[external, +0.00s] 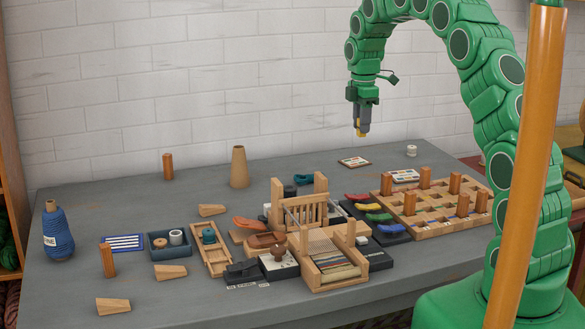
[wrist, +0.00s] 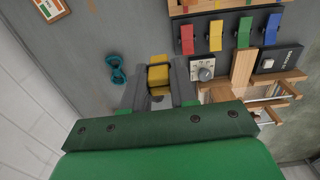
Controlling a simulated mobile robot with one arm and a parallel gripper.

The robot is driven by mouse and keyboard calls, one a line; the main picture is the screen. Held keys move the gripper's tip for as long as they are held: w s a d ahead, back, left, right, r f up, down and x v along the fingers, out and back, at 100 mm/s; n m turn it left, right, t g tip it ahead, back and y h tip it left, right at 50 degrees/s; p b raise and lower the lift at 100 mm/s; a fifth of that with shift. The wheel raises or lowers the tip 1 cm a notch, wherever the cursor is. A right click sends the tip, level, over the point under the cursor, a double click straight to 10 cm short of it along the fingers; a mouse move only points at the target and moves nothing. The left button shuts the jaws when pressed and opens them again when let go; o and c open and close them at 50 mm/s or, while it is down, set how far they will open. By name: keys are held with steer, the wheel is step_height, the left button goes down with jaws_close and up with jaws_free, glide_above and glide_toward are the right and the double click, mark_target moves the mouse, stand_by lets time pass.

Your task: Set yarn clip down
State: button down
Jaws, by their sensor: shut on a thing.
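My gripper (external: 361,129) is raised high above the back part of the grey table, pointing down. In the wrist view, my gripper (wrist: 158,88) is shut on a small yellow piece, the yarn clip (wrist: 158,73), between its two grey fingers. In the external view only a bit of yellow (external: 362,134) shows at the fingertips. The clip is well clear of the tabletop. Its lower part and exact shape are hard to make out.
A teal object (wrist: 117,70) lies on bare table beside my gripper in the wrist view. Several coloured pieces (external: 379,217) lie in a dark rack beside a wooden pegged board (external: 432,227). A small loom (external: 330,262) stands in front. A tan cone (external: 239,167) stands further left; bare table surrounds it.

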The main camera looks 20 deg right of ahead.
steer(key=shift+w+d+f, duration=0.2)
steer(key=shift+w+f, duration=2.1)
steer(key=shift+f, duration=0.1)
steer(key=shift+w+d+f, duration=0.15)
steer(key=shift+w+f, duration=2.15)
steer(key=shift+f, duration=0.15)
steer(key=shift+w+d+f, duration=0.2)
steer(key=shift+w+f, duration=2.1)
steer(key=shift+f, duration=0.1)
steer(key=shift+w+f, duration=0.3)
steer(key=shift+f, duration=1.55)
